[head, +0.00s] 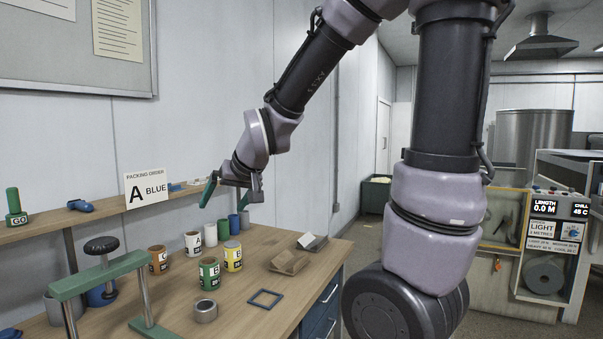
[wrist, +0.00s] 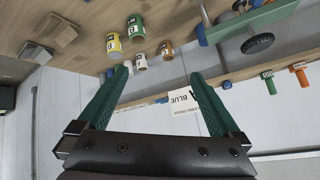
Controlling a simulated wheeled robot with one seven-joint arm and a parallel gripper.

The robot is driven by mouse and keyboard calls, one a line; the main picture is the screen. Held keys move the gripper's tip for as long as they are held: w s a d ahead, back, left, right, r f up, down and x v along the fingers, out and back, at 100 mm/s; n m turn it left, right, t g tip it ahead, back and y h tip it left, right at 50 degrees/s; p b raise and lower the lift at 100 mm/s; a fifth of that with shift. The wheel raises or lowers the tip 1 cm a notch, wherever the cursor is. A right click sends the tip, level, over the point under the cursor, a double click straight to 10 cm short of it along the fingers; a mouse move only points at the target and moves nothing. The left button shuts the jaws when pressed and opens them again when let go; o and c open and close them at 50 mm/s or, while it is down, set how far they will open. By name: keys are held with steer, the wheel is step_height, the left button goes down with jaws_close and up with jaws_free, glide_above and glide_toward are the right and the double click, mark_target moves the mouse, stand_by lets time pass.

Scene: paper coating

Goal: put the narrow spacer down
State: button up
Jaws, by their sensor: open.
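My gripper (wrist: 158,74) is open in the wrist view, its two green fingers wide apart with nothing held between them. In the head view the gripper (head: 231,188) hangs above the back of the wooden bench, near the shelf and above the labelled cans. I cannot tell for sure which thing is the narrow spacer. A short grey ring (head: 206,312) stands on the bench in front of the cans. A flat dark square frame (head: 251,302) lies flat to its right. Neither touches my gripper.
Cans marked A (head: 193,244), B (head: 232,257) and C (head: 158,260) stand mid-bench, with a green can (head: 209,274). A green clamp frame (head: 98,276) stands at left. A card reading A BLUE (head: 147,189) is on the shelf (head: 95,214). Brown pads (head: 290,262) lie at right.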

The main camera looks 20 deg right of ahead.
steer(key=s+d+r+m+g+h, duration=0.1)
steer(key=s+d+r+m, duration=0.3)
steer(key=s+d+r, duration=0.4)
steer(key=s+d, duration=0.5)
steer(key=s, duration=0.2)
steer(key=shift+s+r+m+h, duration=0.2)
steer(key=shift+m+h, duration=0.1)
steer(key=shift+m, duration=0.1)
